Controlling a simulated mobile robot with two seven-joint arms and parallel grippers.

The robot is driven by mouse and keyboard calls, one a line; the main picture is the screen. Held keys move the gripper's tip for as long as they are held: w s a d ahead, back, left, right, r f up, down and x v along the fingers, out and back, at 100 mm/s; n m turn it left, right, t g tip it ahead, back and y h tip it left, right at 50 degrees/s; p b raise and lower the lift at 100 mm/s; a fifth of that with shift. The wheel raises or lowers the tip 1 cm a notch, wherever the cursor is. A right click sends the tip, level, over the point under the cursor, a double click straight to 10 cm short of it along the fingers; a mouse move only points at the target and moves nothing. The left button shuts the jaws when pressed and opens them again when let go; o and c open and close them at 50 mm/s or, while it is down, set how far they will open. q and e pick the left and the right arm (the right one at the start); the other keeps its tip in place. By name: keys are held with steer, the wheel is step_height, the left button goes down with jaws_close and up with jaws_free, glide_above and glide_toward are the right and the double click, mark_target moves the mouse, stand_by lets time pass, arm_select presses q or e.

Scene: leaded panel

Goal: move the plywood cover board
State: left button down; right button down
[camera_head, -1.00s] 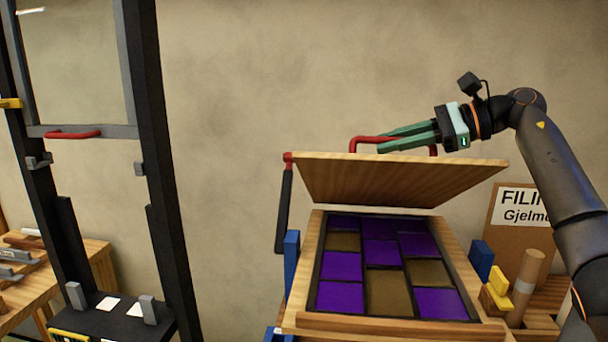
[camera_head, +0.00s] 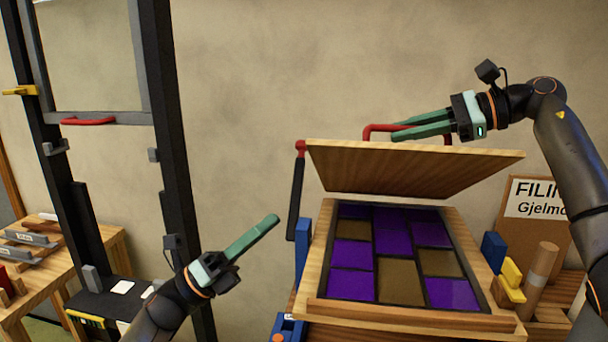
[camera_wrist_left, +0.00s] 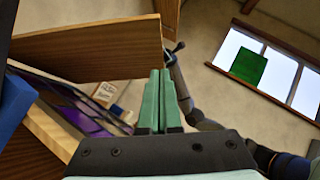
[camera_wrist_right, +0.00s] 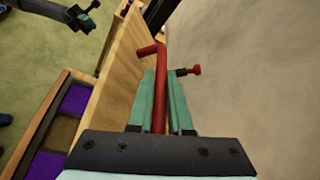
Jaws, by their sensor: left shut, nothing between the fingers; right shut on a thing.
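The plywood cover board (camera_head: 410,170) is tilted up above the framed panel (camera_head: 395,258) of purple and brown panes. The board also shows in the left wrist view (camera_wrist_left: 90,50) and the right wrist view (camera_wrist_right: 122,80). My right gripper (camera_head: 400,131) is shut on the board's red handle (camera_head: 374,128); the right wrist view shows the red bar (camera_wrist_right: 160,90) between its fingers. My left gripper (camera_head: 276,219) is shut and empty, to the left of the panel and lower than the board. Its fingers (camera_wrist_left: 160,75) are together in the left wrist view.
A dark upright frame with a glass pane and red handle (camera_head: 88,121) stands at left. A dark stay with a red top (camera_head: 298,190) stands beside the board's left edge. Blue and yellow blocks (camera_head: 511,273) and a wooden cylinder (camera_head: 540,270) are right of the panel.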

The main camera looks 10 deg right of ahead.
arm_select(q)
glide_toward(334, 147)
steer(key=s+d, duration=0.1)
steer(key=d, duration=0.2)
steer(key=w+r, duration=0.1)
steer(key=d+r, duration=0.1)
steer(key=shift+w+d+r, duration=0.15)
steer(key=shift+w+r, duration=0.1)
steer(key=shift+w, duration=0.1)
steer(key=shift+w+d+r, duration=0.1)
steer(key=shift+w+r, duration=0.15)
steer(key=shift+r, duration=0.15)
arm_select(e)
steer(key=shift+r, duration=0.1)
